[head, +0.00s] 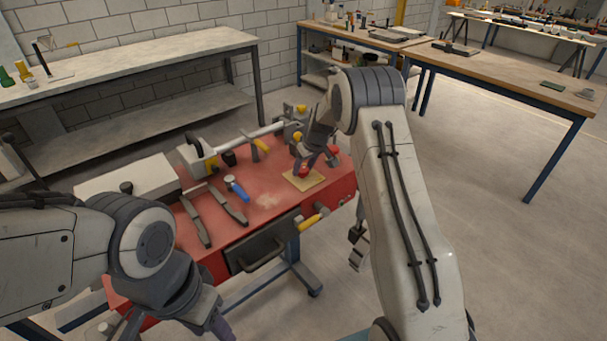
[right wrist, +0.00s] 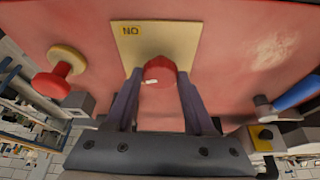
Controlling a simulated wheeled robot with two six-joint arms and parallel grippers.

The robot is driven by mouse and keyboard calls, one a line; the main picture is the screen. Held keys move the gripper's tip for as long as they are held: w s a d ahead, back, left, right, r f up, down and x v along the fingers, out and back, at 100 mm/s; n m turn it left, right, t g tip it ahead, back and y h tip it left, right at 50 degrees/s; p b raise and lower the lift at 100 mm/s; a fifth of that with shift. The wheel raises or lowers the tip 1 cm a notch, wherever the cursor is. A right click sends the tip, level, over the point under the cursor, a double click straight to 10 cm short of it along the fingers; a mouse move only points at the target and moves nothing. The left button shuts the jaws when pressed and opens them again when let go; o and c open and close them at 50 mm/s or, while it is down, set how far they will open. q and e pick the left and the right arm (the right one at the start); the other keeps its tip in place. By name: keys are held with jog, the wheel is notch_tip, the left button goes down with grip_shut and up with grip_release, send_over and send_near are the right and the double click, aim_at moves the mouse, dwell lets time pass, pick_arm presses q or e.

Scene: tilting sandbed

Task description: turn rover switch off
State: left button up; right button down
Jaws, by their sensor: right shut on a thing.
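The switch is a red knob (right wrist: 160,71) on a pale yellow plate (right wrist: 184,40) set on the red cabinet top. A small label (right wrist: 131,30) at the plate's upper left corner appears to read "NO" in the right wrist view, perhaps "ON" upside down. A white mark shows low on the knob's left side. My right gripper (right wrist: 158,85) is shut on the knob, one finger on each side. In the head view my right gripper (head: 307,160) is over the plate (head: 303,181). My left gripper is partly cut off at the bottom edge; its jaw opening is unclear.
A red mushroom button (right wrist: 50,84) on a yellow base sits left of the plate in the right wrist view. The red cabinet top (head: 272,202) also carries a blue-handled tool (head: 238,188), dark bars (head: 230,206) and a white box (head: 130,179). Benches stand behind.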

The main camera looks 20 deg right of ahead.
jog(key=n+b, duration=0.1)
jog(key=n+y+b, duration=0.1)
jog(key=shift+w+d+f+n+b, duration=0.1)
jog(key=shift+f+n+b, duration=0.1)
jog(key=shift+n+b, duration=0.1)
pick_arm(q)
jog(key=shift+f+b, duration=0.65)
jog(key=shift+f, duration=1.9)
pick_arm(e)
jog(key=shift+d+r+n+g+y, duration=0.1)
jog(key=shift+n+g+y, duration=0.1)
jog(key=shift+n, duration=0.45)
jog(key=shift+r+n+g+y, duration=0.1)
jog(key=shift+n+y, duration=0.1)
jog(key=shift+n, duration=0.45)
pick_arm(q)
jog(key=shift+f, duration=0.1)
pick_arm(e)
jog(key=shift+c, duration=1.3)
grip_release()
pick_arm(q)
jog(key=shift+f+b, duration=0.4)
jog(key=shift+b, duration=0.1)
pick_arm(e)
jog(key=v, duration=1)
jog(key=shift+r, duration=0.25)
jog(key=shift+w+d, duration=0.1)
jog(key=shift+w, duration=0.05)
